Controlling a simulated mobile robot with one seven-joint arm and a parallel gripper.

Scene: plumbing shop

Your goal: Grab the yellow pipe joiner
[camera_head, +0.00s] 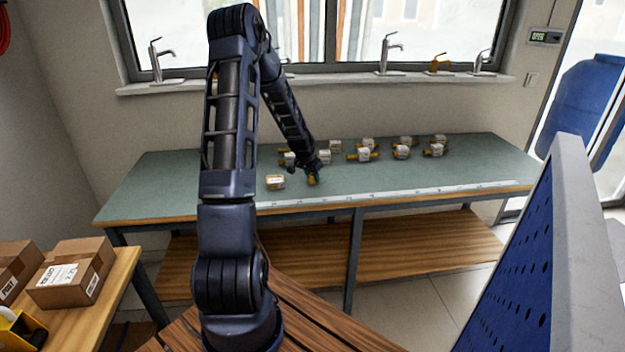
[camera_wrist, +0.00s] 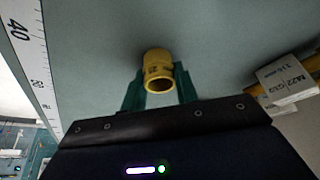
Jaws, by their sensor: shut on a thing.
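The yellow pipe joiner (camera_wrist: 157,66) is a short yellow tube with dark print on its side. In the wrist view it sits between the two green fingers of my gripper (camera_wrist: 160,88), which are shut on it. In the head view my gripper (camera_head: 313,172) is low over the green tabletop near its front edge, and the yellow joiner (camera_head: 312,180) shows just at its tip. I cannot tell whether the joiner touches the table.
The green table (camera_head: 160,195) carries several yellow fittings with white labels, behind and right of my gripper. A small labelled box (camera_head: 275,182) stands just left of it. A ruler strip (camera_head: 400,193) runs along the front edge. A blue perforated panel (camera_head: 530,270) stands at right.

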